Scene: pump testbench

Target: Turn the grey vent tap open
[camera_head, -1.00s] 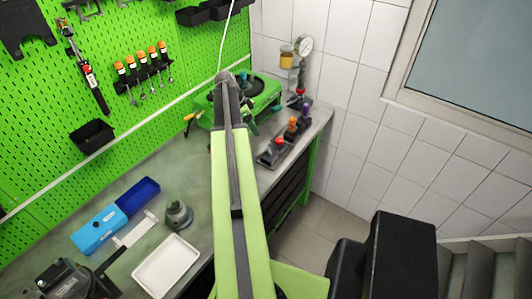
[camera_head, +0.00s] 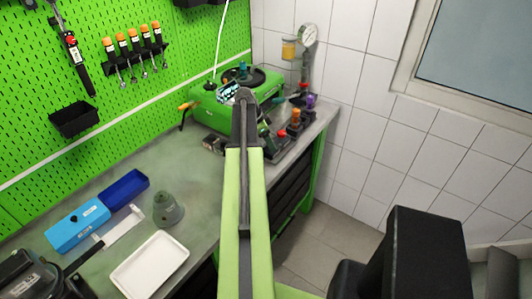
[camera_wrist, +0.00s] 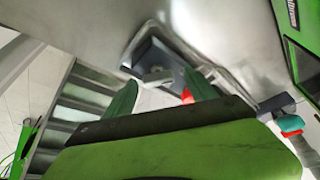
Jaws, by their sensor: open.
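My gripper (camera_wrist: 160,77) is open, with two dark green fingers apart in the wrist view. A small grey part (camera_wrist: 157,75) shows between and beyond the fingers, in a dark square recess. I cannot tell whether it is the vent tap. A red part (camera_wrist: 187,97) shows beside the right finger, partly hidden by it. In the head view my arm covers the gripper and part of the bench by the green pump unit (camera_head: 207,110). I cannot pick out the grey vent tap for certain there.
Orange-topped (camera_head: 296,116) and purple-topped (camera_head: 310,102) parts stand on the bench's right end, near a gauge (camera_head: 308,34) on the tiled wall. A white tray (camera_head: 150,266), a blue box (camera_head: 77,226) and a grey-green round part (camera_head: 167,210) occupy the near bench.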

